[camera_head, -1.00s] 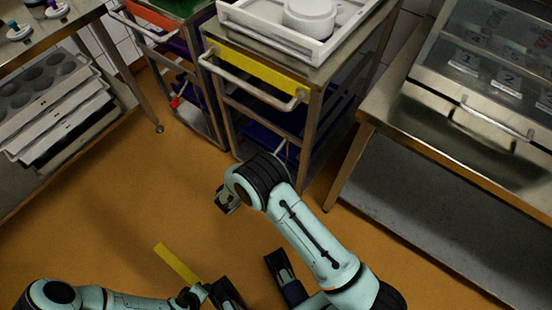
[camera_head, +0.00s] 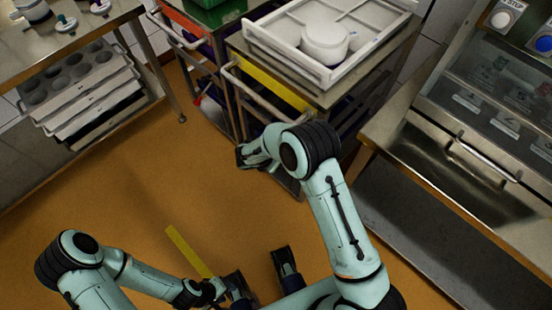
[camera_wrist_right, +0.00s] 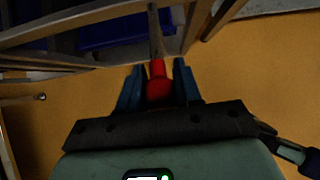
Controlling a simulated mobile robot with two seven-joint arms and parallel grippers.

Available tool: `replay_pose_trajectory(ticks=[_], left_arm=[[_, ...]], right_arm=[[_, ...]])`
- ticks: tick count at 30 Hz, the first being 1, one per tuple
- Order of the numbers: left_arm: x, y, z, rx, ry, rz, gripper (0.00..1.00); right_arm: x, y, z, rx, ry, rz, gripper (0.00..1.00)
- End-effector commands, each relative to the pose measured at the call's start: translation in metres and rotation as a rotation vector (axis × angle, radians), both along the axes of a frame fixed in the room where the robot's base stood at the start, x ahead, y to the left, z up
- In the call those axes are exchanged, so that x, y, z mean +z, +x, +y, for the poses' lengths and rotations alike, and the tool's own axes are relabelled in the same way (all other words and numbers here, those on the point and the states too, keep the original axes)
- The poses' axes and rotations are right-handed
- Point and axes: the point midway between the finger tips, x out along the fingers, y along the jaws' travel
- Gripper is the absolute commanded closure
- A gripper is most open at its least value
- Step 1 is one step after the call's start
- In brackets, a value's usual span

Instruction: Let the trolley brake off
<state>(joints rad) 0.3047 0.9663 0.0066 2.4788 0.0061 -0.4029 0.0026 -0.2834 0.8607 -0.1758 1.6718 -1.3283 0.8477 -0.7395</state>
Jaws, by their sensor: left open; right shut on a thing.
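The trolley with the yellow front panel (camera_head: 270,83) and a grey push handle stands upper middle in the head view. In the right wrist view, a red-ended brake lever (camera_wrist_right: 158,88) reaches back on a grey bar towards the trolley's lower frame. My right gripper (camera_wrist_right: 158,78) is shut on the red end, a blue finger on each side. In the head view my right gripper (camera_head: 246,156) is low in front of the trolley, and my arm hides the lever there. My left gripper (camera_head: 262,272) is open and empty above the floor at bottom middle.
A white tray (camera_head: 262,40) with a round white mould (camera_head: 325,42) sits on the trolley. A second trolley with an orange panel (camera_head: 181,20) stands left of it. Steel benches stand at left and right. A yellow strip (camera_head: 188,250) marks the open floor.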

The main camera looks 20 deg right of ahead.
Motion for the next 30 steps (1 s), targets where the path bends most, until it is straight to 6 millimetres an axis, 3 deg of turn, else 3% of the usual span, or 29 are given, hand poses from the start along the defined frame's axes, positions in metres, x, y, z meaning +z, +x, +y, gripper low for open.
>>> replay_pose_trajectory(ticks=[18, 19, 21, 30], left_arm=[[0.0027, -0.001, 0.0002, 0.0, 0.0, 0.004, 0.57], [0.0027, -0.001, 0.0002, 0.0, 0.0, 0.004, 0.57], [0.0027, -0.001, 0.0002, 0.0, 0.0, 0.004, 0.57], [0.0028, -0.0009, 0.0001, 0.0, 0.0, 0.004, 0.57]], right_arm=[[0.0092, 0.0045, -0.0056, -0.003, -0.013, -0.012, 1.0], [0.0092, 0.0045, -0.0056, -0.003, -0.013, -0.012, 0.64], [0.0089, 0.0042, -0.0053, -0.003, -0.012, -0.011, 0.42], [0.0075, 0.0028, -0.0034, -0.001, -0.008, -0.007, 0.42]])
